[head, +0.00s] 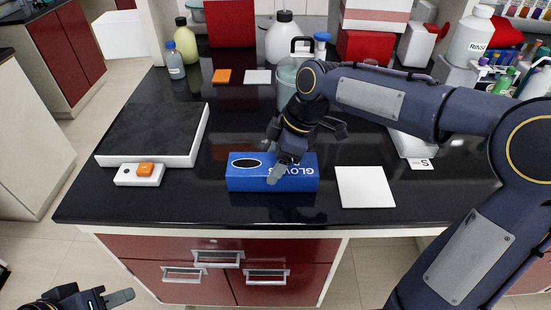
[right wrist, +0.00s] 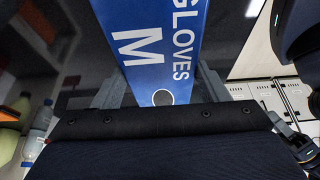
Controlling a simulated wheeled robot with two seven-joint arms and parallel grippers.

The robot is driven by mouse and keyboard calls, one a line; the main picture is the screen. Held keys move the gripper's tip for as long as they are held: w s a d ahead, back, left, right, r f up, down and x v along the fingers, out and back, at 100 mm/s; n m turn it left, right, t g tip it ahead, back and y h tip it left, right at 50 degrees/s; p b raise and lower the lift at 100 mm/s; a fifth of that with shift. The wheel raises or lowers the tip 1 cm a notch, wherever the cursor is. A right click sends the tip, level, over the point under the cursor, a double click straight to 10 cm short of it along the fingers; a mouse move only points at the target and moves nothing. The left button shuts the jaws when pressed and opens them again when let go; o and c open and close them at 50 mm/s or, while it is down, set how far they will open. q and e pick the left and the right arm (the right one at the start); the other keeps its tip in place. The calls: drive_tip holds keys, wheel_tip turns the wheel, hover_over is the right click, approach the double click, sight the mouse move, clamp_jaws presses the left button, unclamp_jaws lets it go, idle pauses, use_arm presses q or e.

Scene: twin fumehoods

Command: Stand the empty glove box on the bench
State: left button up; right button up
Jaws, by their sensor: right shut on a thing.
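The blue glove box (head: 245,183) is at the front middle of the black bench (head: 205,212), long side across the head view. Its "GLOVES" lettering reads upside down there, and a dark oval opening shows at its left. My right gripper (head: 279,172) is shut on the box, one finger across its near side. I cannot tell whether the box touches the bench. In the right wrist view the box (right wrist: 165,60) runs away between the fingers, with "GLOVES M" showing. My left gripper (head: 105,299) is low at the left, clear of the bench; its jaw opening is unclear.
A black-topped white plate device (head: 150,132) and a small white block with an orange top (head: 139,175) are left of the box. A white square mat (head: 365,187) lies to its right. Bottles (head: 186,42) and a clear jug (head: 288,78) stand behind.

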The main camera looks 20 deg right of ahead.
drive_tip(key=shift+f, duration=0.15)
drive_tip(key=o, duration=1)
drive_tip(key=shift+c, duration=0.2)
